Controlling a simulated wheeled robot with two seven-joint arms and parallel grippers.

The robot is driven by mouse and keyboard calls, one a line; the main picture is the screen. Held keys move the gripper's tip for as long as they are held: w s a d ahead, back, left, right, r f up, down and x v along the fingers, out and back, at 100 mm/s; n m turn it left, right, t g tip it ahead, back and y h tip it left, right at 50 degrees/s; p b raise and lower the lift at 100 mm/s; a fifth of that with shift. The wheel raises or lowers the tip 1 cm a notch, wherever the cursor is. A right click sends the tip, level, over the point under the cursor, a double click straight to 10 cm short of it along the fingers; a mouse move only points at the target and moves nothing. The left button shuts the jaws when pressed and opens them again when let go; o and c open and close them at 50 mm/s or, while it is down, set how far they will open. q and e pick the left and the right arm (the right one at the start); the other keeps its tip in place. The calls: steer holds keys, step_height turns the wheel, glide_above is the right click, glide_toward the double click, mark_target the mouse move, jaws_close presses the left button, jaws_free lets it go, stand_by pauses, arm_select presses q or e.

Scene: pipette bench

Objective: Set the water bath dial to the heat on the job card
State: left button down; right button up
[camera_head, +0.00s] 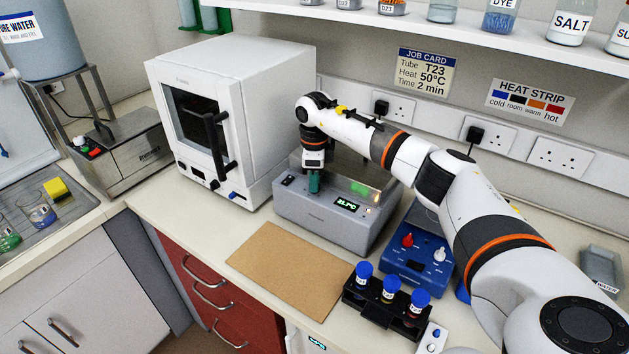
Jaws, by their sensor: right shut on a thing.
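The water bath (318,214) is a grey box on the bench right of the white oven. Its lit display (347,203) shows a temperature, too small to read surely. The job card (425,72) on the wall reads Tube T23, Heat 50°C, Time 2 min. My right gripper (314,186) points down at the top front of the bath, left of the display. It is shut on the water bath dial, which the fingers hide, so its pointer cannot be read. My left gripper is out of view.
A white oven (260,75) stands close left of the bath. In front lie a brown board (287,268) and a black rack (357,299) of blue-capped tubes. A blue device (417,262) stands to the right, beside my right arm. A shelf of bottles runs above.

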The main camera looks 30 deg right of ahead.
steer(key=m, duration=0.6)
steer(key=shift+r, duration=0.1)
steer(key=m, duration=0.7)
steer(key=shift+m, duration=0.4)
steer(key=m, duration=0.5)
steer(key=shift+w, duration=0.1)
steer(key=shift+m+p, duration=0.55)
steer(key=shift+m, duration=1.85)
steer(key=o, duration=1)
